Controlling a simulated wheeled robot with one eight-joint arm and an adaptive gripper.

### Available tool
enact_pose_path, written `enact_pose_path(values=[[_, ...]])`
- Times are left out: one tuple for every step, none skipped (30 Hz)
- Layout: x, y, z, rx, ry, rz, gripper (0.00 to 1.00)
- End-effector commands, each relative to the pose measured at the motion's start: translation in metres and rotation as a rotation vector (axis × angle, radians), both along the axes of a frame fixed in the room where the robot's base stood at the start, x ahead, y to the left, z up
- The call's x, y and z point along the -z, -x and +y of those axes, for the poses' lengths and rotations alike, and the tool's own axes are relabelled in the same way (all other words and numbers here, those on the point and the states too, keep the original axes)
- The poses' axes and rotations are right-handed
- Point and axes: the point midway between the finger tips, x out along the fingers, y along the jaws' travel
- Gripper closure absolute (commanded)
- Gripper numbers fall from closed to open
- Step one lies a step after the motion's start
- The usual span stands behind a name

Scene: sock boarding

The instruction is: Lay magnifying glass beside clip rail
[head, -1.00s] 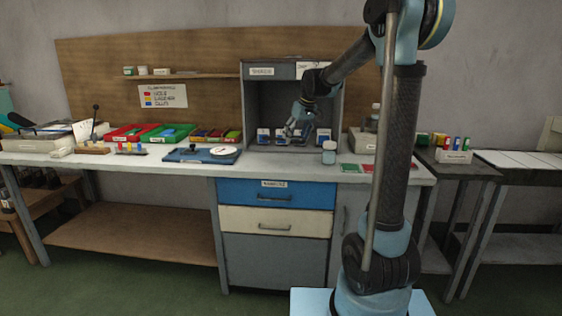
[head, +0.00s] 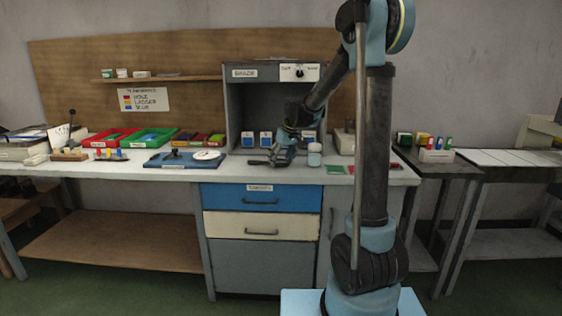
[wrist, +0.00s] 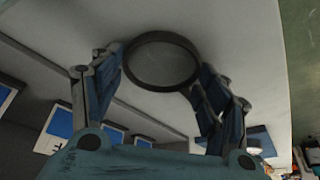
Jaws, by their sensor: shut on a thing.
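My gripper (head: 276,161) is low over the bench in front of the shade booth. In the wrist view its two fingers (wrist: 163,68) are shut on the magnifying glass (wrist: 160,63), whose round dark rim and grey lens lie between the fingertips. Its handle is not clear there. In the head view a small dark shape shows at the fingertips, too small to make out well. A low dark strip with yellow, red and blue clips, seemingly the clip rail (head: 108,158), lies on the bench at the left, well apart from my gripper.
A blue board (head: 180,163) with a white dial lies between gripper and rail. Red (head: 112,138) and green (head: 150,139) trays stand behind. The booth (head: 240,115) holds several blue-and-white cards. A jar (head: 314,155) stands just right of my gripper.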

Motion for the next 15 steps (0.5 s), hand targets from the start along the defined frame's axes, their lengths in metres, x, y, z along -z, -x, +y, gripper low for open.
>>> enact_pose_path(values=[[0.0022,0.0000,0.0000,0.000,0.000,0.000,0.57],[0.0027,0.0000,0.0000,0.000,0.000,0.000,0.57],[0.0028,0.0000,-0.0001,0.000,0.000,0.000,0.57],[0.0027,0.0000,-0.0001,0.000,0.000,0.000,0.57],[0.0027,0.0000,0.0000,0.000,0.000,0.000,0.57],[0.0026,-0.0001,-0.0001,0.000,0.000,0.000,0.57],[0.0026,-0.0001,-0.0001,0.000,0.000,0.000,0.57],[0.0025,0.0000,-0.0002,0.000,0.000,0.000,0.57],[0.0027,0.0000,-0.0002,0.000,0.000,0.000,0.57],[0.0032,-0.0001,-0.0001,0.000,0.000,0.000,0.57],[0.0040,-0.0002,-0.0001,0.000,0.000,0.000,0.57],[0.0037,-0.0001,-0.0002,0.000,0.000,0.000,0.22],[0.0036,-0.0001,-0.0002,0.000,0.000,0.000,0.16],[0.0036,-0.0002,-0.0002,0.000,0.000,0.000,0.11],[0.0036,-0.0001,-0.0002,0.000,0.000,0.000,0.11]])
